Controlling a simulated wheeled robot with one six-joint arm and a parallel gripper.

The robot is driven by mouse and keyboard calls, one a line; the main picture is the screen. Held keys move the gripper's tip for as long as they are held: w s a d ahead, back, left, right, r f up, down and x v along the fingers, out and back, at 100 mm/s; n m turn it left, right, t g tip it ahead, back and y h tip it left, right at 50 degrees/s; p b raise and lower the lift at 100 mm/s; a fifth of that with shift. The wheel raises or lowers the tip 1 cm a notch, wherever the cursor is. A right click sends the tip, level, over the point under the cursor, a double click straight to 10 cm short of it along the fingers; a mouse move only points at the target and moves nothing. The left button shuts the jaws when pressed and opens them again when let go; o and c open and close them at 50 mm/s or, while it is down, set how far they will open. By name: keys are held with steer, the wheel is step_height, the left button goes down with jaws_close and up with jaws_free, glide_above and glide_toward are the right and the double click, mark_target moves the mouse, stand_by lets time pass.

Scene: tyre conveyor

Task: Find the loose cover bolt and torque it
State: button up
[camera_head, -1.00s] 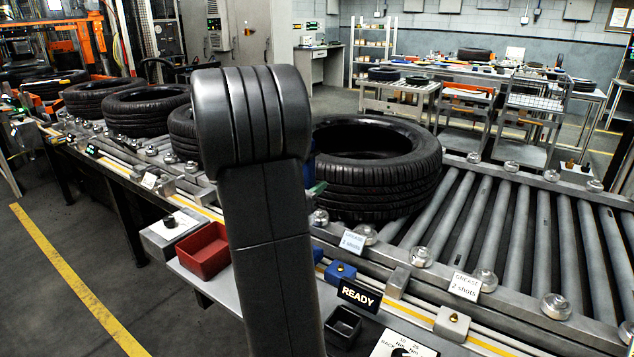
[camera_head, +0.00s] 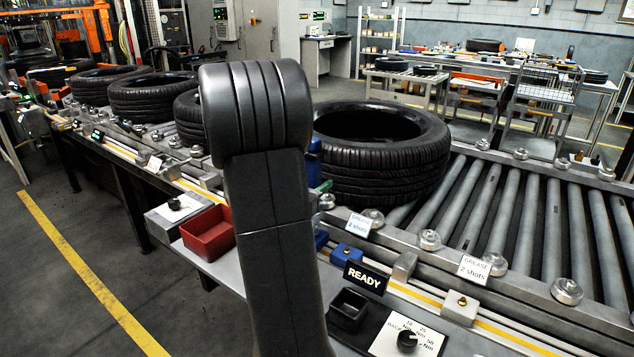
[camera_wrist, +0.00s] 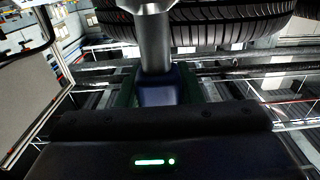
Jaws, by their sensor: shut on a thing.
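My gripper (camera_wrist: 160,100) shows in the wrist view, with green fingers shut on a blue-bodied tool (camera_wrist: 158,88). The tool's grey shaft (camera_wrist: 153,45) points away from the gripper, and its end is cut off by the top edge. In the head view my arm hides most of the gripper; a blue part of the tool (camera_head: 314,160) shows beside the arm, in front of the large tyre. Round metal bolt-like heads (camera_head: 429,240) line the conveyor's near rail. I cannot tell which is a loose cover bolt. The tool's tip touches nothing that I can see.
A large tyre (camera_head: 385,175) lies on the rollers (camera_head: 510,220). On the near shelf are a red bin (camera_head: 208,235), a black bin (camera_head: 349,309), a READY sign (camera_head: 366,278) and a torque dial plate (camera_head: 425,345). Two grease labels (camera_head: 476,269) stand along the rail. Open floor lies left.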

steer(key=shift+f, duration=0.5)
stand_by(0.8)
steer(key=shift+f+b, duration=0.95)
steer(key=shift+f, duration=0.65)
stand_by(1.4)
steer(key=shift+f+p, duration=0.25)
steer(key=shift+p, duration=0.25)
stand_by(3.2)
